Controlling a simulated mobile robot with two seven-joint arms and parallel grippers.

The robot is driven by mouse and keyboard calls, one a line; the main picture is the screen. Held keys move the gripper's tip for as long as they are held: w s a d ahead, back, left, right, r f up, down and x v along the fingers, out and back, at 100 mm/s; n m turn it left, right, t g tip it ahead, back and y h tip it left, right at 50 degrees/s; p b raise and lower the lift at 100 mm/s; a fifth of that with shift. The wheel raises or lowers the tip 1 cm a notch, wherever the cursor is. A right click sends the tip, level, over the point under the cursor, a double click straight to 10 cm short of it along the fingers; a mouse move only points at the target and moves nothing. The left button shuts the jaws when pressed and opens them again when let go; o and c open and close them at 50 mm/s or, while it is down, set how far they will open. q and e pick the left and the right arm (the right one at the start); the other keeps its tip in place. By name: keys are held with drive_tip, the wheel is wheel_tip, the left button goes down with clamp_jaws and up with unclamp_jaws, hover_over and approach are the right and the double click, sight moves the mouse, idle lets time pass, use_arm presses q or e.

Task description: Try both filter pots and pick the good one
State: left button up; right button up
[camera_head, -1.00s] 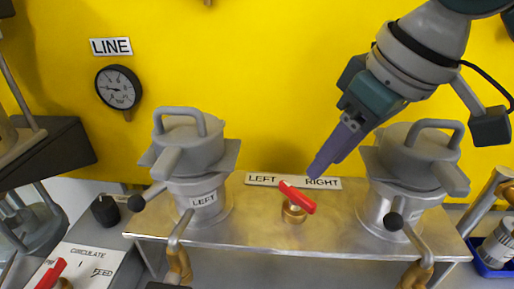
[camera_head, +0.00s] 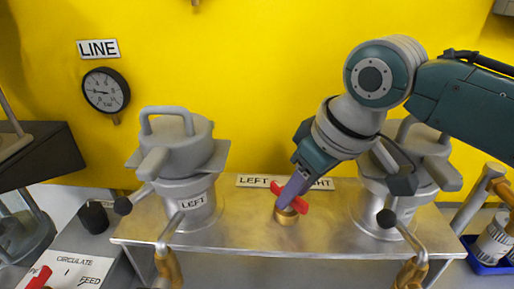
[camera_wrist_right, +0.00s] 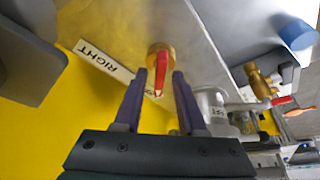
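The left filter pot (camera_head: 182,150), labelled LEFT, stands lidded on a metal bench (camera_head: 240,235). The right filter pot (camera_head: 375,210) stands on the same bench, its upper part partly hidden by my right arm. Between them is a red valve handle (camera_head: 298,200) on a brass body, before a LEFT/RIGHT sign. My right gripper (camera_head: 283,204) is down at this handle. In the right wrist view, its two purple fingers (camera_wrist_right: 160,82) stand apart, either side of the red handle (camera_wrist_right: 160,75), with gaps showing. My left gripper is out of view.
A round gauge (camera_head: 106,90) hangs on the yellow wall under a LINE sign (camera_head: 98,48). A CIRCULATE/FEED panel (camera_head: 75,272) with a red handle is at lower left. A blue tray (camera_head: 490,268) is at right.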

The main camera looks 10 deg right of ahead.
clamp_jaws()
idle(0.4)
